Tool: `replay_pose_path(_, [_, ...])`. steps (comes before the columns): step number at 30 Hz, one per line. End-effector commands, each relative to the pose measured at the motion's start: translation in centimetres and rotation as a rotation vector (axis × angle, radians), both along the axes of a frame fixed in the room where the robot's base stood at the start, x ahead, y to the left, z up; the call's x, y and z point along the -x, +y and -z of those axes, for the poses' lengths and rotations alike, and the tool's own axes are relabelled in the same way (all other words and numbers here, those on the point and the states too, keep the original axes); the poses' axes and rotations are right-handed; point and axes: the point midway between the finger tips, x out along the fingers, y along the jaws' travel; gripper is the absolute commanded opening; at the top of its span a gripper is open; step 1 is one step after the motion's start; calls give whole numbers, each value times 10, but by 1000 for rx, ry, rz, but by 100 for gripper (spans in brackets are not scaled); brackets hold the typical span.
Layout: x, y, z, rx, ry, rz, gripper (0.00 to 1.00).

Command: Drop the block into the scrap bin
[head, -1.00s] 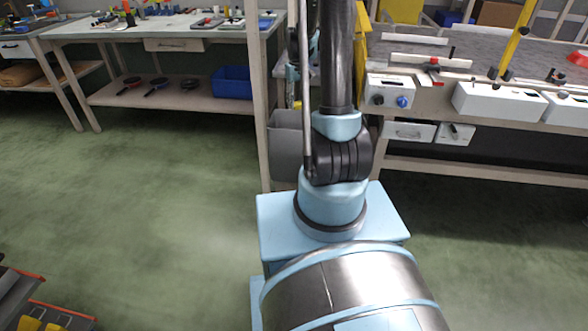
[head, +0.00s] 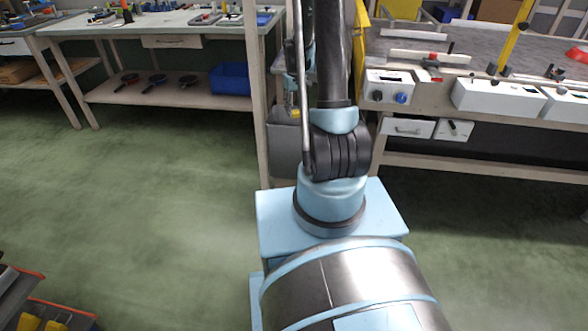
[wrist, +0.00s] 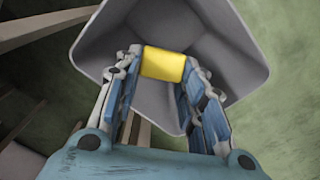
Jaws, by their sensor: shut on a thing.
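The yellow block (wrist: 163,63) is held between the fingertips of my gripper (wrist: 163,68) in the wrist view. The fingers are shut on its two sides. The grey scrap bin (wrist: 213,60) lies open beyond the block, and the block shows against its inside. How far the block is above the bin's rim is hard to tell. In the head view the bin (head: 286,152) stands on the floor behind a table post, partly hidden by my arm. A small yellow patch, likely the block, shows just above it.
A workbench (head: 120,27) with a blue crate (head: 230,79) and pans on its lower shelf stands at the left. The conveyor bench (head: 430,100) with white boxes is at the right. A pale post (head: 257,100) stands close beside the bin.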

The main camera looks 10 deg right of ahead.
Motion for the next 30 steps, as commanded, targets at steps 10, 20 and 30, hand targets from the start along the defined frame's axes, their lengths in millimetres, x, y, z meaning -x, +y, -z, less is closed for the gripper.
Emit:
replay_pose_path(10, [0,0,0,0,0,0,60])
replay_pose_path(20, [0,0,-13,0,0,0,60])
replay_pose_path(30, [0,0,-62,0,0,0,60])
